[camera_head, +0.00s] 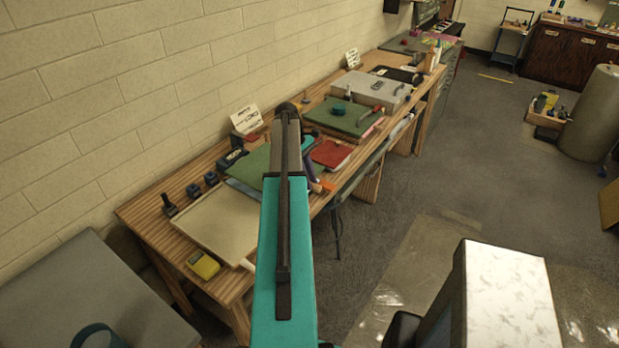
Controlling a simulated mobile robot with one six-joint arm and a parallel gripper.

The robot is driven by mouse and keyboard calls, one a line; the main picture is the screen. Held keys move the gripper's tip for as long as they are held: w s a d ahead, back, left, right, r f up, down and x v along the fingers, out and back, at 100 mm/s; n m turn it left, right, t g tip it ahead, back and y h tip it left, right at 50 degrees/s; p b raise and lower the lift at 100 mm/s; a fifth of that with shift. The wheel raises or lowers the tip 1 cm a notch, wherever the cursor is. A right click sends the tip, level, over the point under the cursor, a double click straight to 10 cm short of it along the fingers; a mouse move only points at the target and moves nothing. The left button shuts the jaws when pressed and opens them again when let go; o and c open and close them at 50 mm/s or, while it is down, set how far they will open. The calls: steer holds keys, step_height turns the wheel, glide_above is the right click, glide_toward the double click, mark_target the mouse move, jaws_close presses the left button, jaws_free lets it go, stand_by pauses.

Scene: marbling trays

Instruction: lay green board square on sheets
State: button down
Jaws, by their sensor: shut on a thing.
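A green board (250,164) shows left of my forearm over the near half of the bench, and my arm hides its right part. My gripper (323,186) is mostly hidden behind the forearm; only purple and orange parts show at its right. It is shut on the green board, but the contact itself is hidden. I cannot tell whether the board touches what is below. I cannot clearly make out the sheets.
A cream tray (215,225) lies at the bench's near end, with a yellow device (202,264) beside it. A red pad (330,153) lies right of my arm. Small dark blocks and a sign card (244,120) line the wall side. A grey box (371,90) stands farther back.

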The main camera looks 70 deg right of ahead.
steer(key=shift+f+b, duration=0.6)
steer(key=shift+f, duration=1.15)
steer(key=c, duration=1)
jaws_free()
steer(key=shift+c, duration=0.2)
steer(key=shift+r, duration=0.15)
steer(key=shift+r+p, duration=1.45)
steer(key=shift+r, duration=1.85)
